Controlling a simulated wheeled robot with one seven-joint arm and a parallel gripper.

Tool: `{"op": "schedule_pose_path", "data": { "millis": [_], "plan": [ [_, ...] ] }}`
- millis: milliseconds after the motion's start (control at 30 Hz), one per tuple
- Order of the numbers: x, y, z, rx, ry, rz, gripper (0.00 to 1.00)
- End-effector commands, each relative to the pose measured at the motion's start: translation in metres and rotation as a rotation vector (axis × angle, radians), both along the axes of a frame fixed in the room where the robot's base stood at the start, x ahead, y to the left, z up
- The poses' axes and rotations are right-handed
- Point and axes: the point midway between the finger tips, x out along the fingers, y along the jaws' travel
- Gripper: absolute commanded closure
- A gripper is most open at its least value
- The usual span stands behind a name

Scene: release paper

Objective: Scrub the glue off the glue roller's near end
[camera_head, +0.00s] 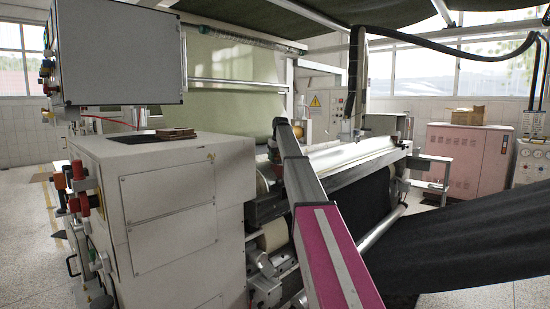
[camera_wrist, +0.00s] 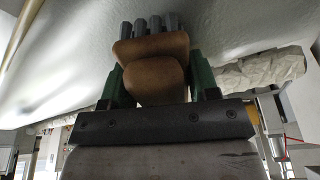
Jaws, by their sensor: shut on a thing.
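In the wrist view, my gripper (camera_wrist: 158,82) is shut on a brown scrubber (camera_wrist: 152,50) between its two green fingers. Grey bristle-like tufts (camera_wrist: 150,24) stick out beyond the brown part, against a broad pale surface (camera_wrist: 235,25). Whether they touch it I cannot tell. A lumpy, crusted whitish band (camera_wrist: 262,72) runs along this surface's lower edge on both sides of the gripper; I cannot tell if it is glue. In the head view, a long pale roller (camera_head: 350,156) lies across the machine. My arm hides its near end, and my gripper is not clearly visible there.
A white machine cabinet (camera_head: 160,215) stands close on the left, with a grey control box (camera_head: 120,55) above it. Dark fabric (camera_head: 470,250) slopes down at the right. A pink cabinet (camera_head: 465,160) stands behind. Open floor (camera_head: 35,240) shows at far left.

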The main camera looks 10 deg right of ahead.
Motion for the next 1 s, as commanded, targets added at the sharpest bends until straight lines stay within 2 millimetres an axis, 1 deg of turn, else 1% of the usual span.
{"op": "schedule_pose_path", "data": {
  "millis": [200,300,467,800,1000],
  "plan": [
    [0.009,-0.012,-0.002,0.0,0.0,-0.001,0.83],
    [0.01,-0.013,-0.002,0.0,0.0,-0.001,0.83],
    [0.016,-0.009,-0.003,0.0,0.0,0.0,0.83],
    [0.037,0.007,-0.007,0.0,0.001,0.001,0.83],
    [0.042,0.011,-0.008,0.002,0.0,0.001,0.82]
  ]
}}
